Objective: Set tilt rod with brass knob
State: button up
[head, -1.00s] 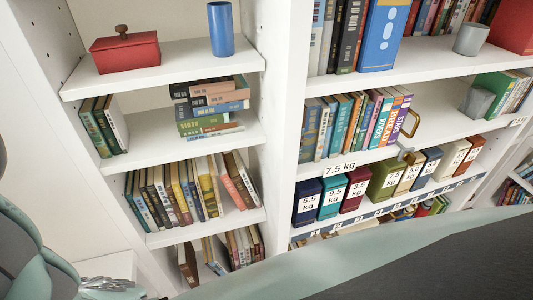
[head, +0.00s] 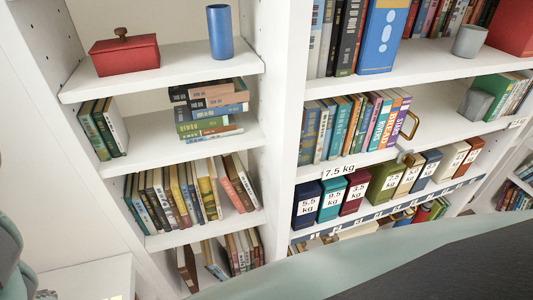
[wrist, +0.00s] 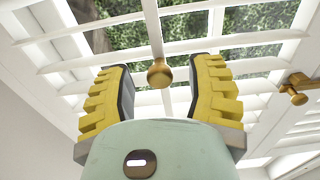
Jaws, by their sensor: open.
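In the wrist view a white tilt rod (wrist: 152,25) runs down in front of white shutter slats (wrist: 190,46) and ends in a round brass knob (wrist: 159,74). My gripper (wrist: 162,64) is open, with one yellow-padded finger on each side of the knob in the picture. Clear gaps show between the knob and both fingers. I cannot tell whether the knob is level with the fingertips in depth. The slats are tilted open, and greenery shows between them. The rod and knob are not seen in the head view.
A second brass fitting (wrist: 297,88) sits on the white frame right of my gripper. In the head view, white shelves (head: 190,65) hold books, a red box (head: 124,54), a blue cup (head: 220,32) and several labelled boxes (head: 385,183). My arm covers the lower right.

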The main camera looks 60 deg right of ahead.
jog(key=shift+w+a, duration=0.15)
jog(key=shift+a, duration=0.1)
jog(key=shift+c, duration=0.2)
